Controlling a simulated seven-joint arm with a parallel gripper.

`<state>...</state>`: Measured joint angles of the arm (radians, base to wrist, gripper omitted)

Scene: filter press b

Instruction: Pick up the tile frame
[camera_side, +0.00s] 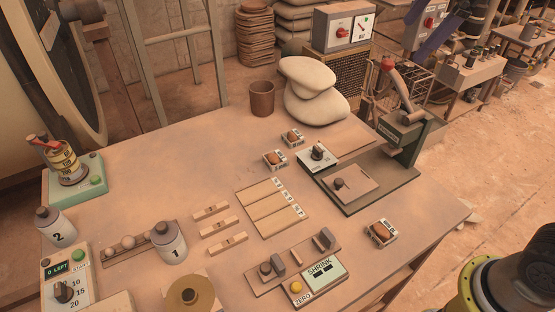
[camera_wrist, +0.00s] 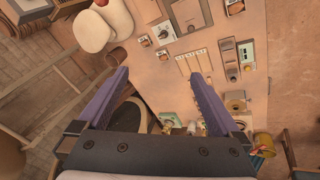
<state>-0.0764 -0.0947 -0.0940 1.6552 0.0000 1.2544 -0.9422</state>
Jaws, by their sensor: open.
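A flat tan square piece with a small dark knob (camera_side: 354,189) lies on the dark green base of a lever press at the right of the table in the side view. It looks like the tile frame, but I cannot be sure. My gripper (camera_wrist: 154,72) is open and empty in the wrist view, its two purple fingers wide apart. It is high above the table and touches nothing. Its purple fingers also show at the top right of the side view, above and behind the press.
The press lever (camera_side: 400,86) rises behind its base. A white dial plate (camera_side: 317,156) sits beside the tan piece. Small trays with brown lumps (camera_side: 381,233) stand near. Tan strips (camera_side: 271,205), a shrink gauge (camera_side: 318,272) and two numbered jars stand forward.

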